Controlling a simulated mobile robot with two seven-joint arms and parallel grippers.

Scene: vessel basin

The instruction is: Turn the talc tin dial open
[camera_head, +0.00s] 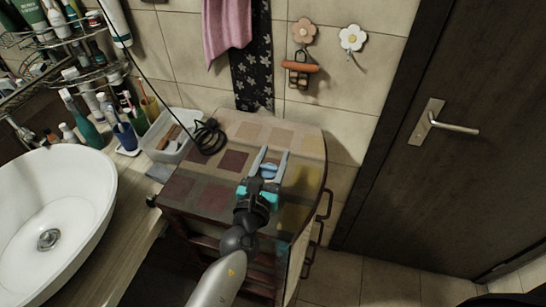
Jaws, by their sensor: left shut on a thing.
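The talc tin (269,170) shows as a small light-blue thing on the checkered cabinet top, seen from above. My left gripper (273,155) reaches over it from below in the picture. Its two grey fingers lie on either side of the blue top and are shut on its dial. The gripper and its teal parts hide the lower side of the tin, so I cannot tell how far the dial is turned. My right gripper is not in view.
The cabinet top (222,163) is mostly clear. A coiled black cable (208,137) lies at its left by a white bin (165,148). A white basin (55,215) stands on the left counter, with toiletries behind it. A dark door (455,170) is at right.

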